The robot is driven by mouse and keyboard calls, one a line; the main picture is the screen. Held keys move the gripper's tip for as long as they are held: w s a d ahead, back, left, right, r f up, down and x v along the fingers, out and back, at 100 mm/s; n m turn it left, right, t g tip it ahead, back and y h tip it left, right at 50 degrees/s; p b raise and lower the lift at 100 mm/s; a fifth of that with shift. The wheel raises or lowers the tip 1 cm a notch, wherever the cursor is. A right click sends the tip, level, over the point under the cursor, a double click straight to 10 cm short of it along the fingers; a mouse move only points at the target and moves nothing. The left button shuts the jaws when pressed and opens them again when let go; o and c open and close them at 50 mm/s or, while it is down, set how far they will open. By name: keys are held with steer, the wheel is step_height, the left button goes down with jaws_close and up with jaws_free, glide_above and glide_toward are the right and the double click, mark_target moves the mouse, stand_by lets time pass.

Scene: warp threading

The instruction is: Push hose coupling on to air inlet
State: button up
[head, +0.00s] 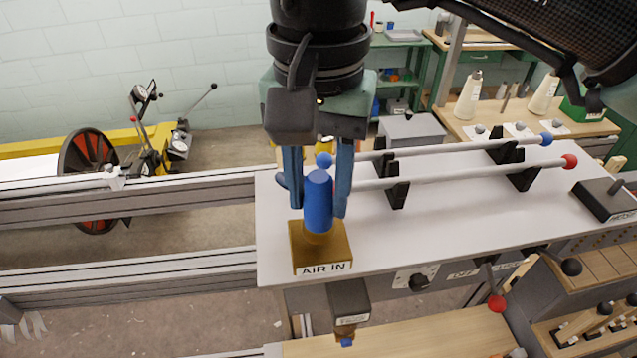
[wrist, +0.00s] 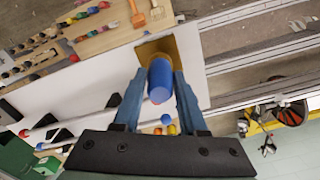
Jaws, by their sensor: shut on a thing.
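The hose coupling (head: 318,203) is a blue cylinder, upright between the fingers of my gripper (head: 317,205). The gripper is shut on it from above. The air inlet (head: 320,256) is a brass-coloured block labelled AIR IN at the front left of the white table. The coupling stands directly over the block, and a brass part shows just under its lower end. I cannot tell how far the coupling sits on the inlet. In the wrist view the blue coupling (wrist: 161,79) lies between the two blue fingers (wrist: 159,98), with the brass block (wrist: 155,48) beyond it.
Two long rods with blue and red end balls (head: 569,161) rest in black holders (head: 397,182) behind and right of the inlet. The white table top (head: 450,220) is clear between them and the front edge. Metal rails (head: 130,210) run off left.

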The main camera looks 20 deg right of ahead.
steer(key=shift+f+b, duration=0.55)
steer(key=shift+f, duration=0.15)
steer(key=o, duration=1.2)
steer(key=shift+r, duration=0.1)
step_height(320, 180, up, 13)
steer(key=p, duration=1)
